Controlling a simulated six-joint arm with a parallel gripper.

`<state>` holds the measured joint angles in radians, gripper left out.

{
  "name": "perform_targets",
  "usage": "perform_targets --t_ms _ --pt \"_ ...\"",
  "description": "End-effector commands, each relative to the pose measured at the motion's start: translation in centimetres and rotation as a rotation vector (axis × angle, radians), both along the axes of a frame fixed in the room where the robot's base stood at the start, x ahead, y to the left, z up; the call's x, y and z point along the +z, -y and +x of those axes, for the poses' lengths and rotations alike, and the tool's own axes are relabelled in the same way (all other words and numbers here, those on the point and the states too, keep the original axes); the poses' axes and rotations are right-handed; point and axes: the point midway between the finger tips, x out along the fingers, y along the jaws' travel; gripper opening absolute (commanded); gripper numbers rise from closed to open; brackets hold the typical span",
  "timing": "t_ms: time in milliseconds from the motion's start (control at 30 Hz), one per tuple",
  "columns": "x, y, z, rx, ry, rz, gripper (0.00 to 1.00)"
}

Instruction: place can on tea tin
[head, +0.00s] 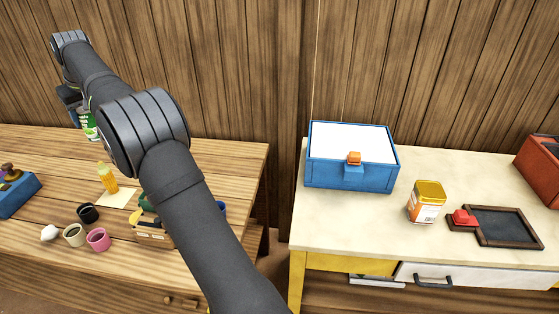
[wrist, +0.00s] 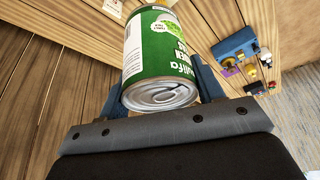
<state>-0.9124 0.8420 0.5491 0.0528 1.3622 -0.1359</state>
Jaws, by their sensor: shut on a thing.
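A green and white can (head: 89,126) is held at the far left, near the wooden wall and above the left table. In the wrist view the can (wrist: 160,55) sits between the blue fingers of my gripper (wrist: 164,88), its metal end facing the camera. My gripper (head: 74,108) is shut on the can; in the head view my arm partly hides it. A tin with a gold lid and an orange-white label (head: 426,203), which looks like the tea tin, stands upright on the pale right table, far from my gripper. Its top is clear.
On the right table (head: 335,225), a blue box (head: 350,176) stands left of the tin and a dark framed slate (head: 508,227) with a red object (head: 463,217) lies right. A red box (head: 540,170) stands farther right. Cups, including a pink one (head: 97,239), crowd the left table.

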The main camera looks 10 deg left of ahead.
Motion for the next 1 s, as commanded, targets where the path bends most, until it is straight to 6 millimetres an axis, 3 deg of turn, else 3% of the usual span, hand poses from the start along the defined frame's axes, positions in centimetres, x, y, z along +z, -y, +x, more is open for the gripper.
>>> perform_targets --t_ms 233,567,767,1000 --pt "3.0 0.2 0.3 -0.004 0.002 0.003 0.26" --pt "3.2 6.5 6.1 -0.103 0.002 0.001 0.26" --pt "3.4 13.7 11.5 -0.208 0.002 0.001 0.26" --pt "3.8 25.2 17.4 -0.362 0.002 0.001 0.26"
